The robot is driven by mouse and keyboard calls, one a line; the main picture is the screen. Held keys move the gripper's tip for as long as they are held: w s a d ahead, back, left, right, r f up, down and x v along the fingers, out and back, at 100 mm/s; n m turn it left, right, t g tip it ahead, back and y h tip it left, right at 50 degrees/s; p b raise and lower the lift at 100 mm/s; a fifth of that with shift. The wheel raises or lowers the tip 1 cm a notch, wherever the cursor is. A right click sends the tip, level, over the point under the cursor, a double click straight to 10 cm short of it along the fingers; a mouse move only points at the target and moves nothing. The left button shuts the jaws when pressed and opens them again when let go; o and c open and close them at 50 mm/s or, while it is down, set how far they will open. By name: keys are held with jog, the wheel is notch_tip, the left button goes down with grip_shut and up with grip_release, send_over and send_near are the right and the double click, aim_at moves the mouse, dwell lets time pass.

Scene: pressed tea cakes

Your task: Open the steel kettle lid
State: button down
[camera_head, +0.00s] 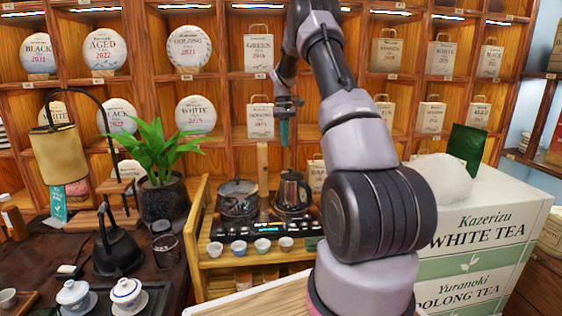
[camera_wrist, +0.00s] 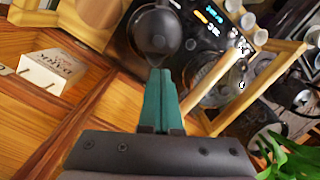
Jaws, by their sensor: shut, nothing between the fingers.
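The steel kettle (camera_head: 292,193) stands on the right side of the black hob, with its dark handle on its right. Its round lid appears seated on top, and the wrist view shows the kettle (camera_wrist: 155,22) from above with a small knob on the lid. My gripper (camera_head: 284,142) hangs fingers down above the kettle, apart from it in the head view. In the wrist view its teal fingers (camera_wrist: 159,72) are together, empty, with the tips overlapping the near edge of the kettle in the picture. I cannot tell the exact gap.
A dark lidded pot (camera_head: 238,200) sits left of the kettle on the hob (camera_head: 240,229). Several small cups (camera_head: 262,245) line the wooden stand's front. A potted plant (camera_head: 163,190) is at left, and white tea boxes (camera_head: 485,215) are at right. Shelves of tea rise behind.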

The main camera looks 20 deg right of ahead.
aim_at(292, 173)
notch_tip(292, 173, down, 10)
jog(key=s, duration=0.1)
jog(key=shift+s, duration=0.15)
jog(key=shift+a, duration=0.1)
dwell(0.5)
jog(key=shift+s+r+t, duration=0.1)
jog(key=shift+r+t, duration=0.1)
jog(key=shift+t, duration=0.2)
